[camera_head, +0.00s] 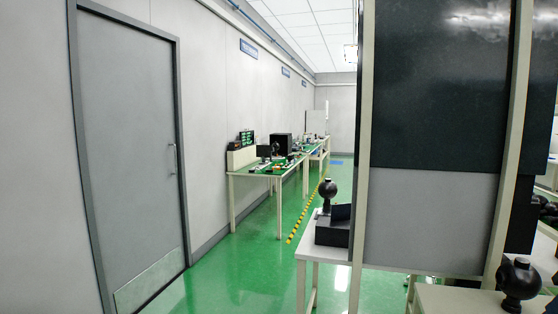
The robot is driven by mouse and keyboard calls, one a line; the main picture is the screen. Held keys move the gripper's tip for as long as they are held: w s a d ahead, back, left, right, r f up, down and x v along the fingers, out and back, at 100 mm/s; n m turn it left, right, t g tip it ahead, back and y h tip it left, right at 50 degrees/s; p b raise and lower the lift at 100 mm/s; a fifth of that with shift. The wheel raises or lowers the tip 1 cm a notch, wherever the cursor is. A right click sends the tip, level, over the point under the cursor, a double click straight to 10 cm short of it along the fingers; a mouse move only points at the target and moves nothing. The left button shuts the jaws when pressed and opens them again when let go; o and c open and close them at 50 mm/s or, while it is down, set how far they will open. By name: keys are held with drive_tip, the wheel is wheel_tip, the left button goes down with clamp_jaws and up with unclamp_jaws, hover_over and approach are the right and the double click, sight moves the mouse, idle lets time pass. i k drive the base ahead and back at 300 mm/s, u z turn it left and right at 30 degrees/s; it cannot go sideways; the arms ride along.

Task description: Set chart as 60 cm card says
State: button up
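I cannot make out any 60 cm card or chart in the camera_head view. A long bench (262,172) along the left wall carries several small items, too small to tell apart, including a dark box (284,145) and a dark screen-like panel (264,151). A black ball-shaped device (328,188) stands on a nearer white table (312,250), beside a black box (332,231). Another black round device (519,279) sits at the bottom right. My gripper is not in view.
A tall partition (430,220) with a dark upper panel blocks the right middle. A closed grey door (130,150) is at the left. The green floor (235,262) is clear between the door and the tables. A yellow-black stripe (303,217) marks the floor.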

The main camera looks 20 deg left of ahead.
sight(263, 151)
drive_tip(key=u, duration=1.4)
drive_tip(key=i, duration=5.75)
